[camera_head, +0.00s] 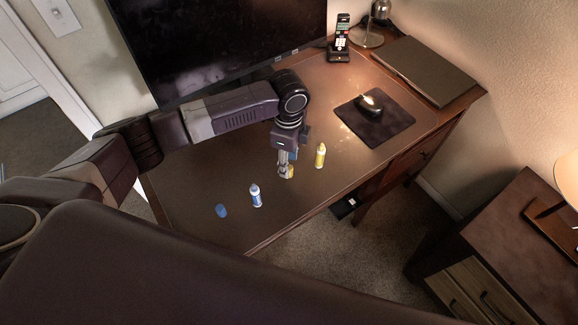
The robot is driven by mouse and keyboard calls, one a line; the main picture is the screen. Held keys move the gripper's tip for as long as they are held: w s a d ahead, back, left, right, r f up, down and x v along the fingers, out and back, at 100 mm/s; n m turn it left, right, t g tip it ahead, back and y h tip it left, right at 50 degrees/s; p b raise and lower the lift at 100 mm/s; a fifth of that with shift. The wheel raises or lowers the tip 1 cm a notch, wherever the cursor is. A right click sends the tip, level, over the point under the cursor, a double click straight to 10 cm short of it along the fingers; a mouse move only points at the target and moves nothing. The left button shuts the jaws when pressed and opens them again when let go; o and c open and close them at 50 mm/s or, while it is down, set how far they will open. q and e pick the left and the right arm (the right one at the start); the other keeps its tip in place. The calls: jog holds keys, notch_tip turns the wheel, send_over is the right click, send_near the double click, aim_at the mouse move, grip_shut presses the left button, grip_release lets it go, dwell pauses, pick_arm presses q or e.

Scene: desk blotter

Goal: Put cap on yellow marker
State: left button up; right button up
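The yellow marker (320,156) stands upright on the brown desk blotter (205,185), right of my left gripper. My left gripper (286,173) points down at the blotter. A small yellow piece, which looks like the yellow cap (290,172), shows at its fingertips and is partly hidden by them. I cannot tell whether the fingers are closed on it or only around it. A blue-and-white marker (256,196) stands to the left of the gripper. A blue cap (221,211) lies farther left. My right gripper is not in view.
A monitor (215,40) stands behind my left arm. A mouse (369,104) on a dark pad (381,125), a cordless phone (340,40) and a closed laptop (425,68) are toward the back right. The blotter between the monitor and the markers is mostly clear.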

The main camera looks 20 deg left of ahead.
pick_arm(q)
notch_tip(320, 180, down, 3)
jog(key=shift+w+r, duration=0.1)
jog(key=shift+w, duration=0.05)
jog(key=shift+f+p, duration=0.3)
jog(key=shift+f, duration=0.35)
jog(key=c, duration=0.7)
jog(key=shift+c, duration=0.5)
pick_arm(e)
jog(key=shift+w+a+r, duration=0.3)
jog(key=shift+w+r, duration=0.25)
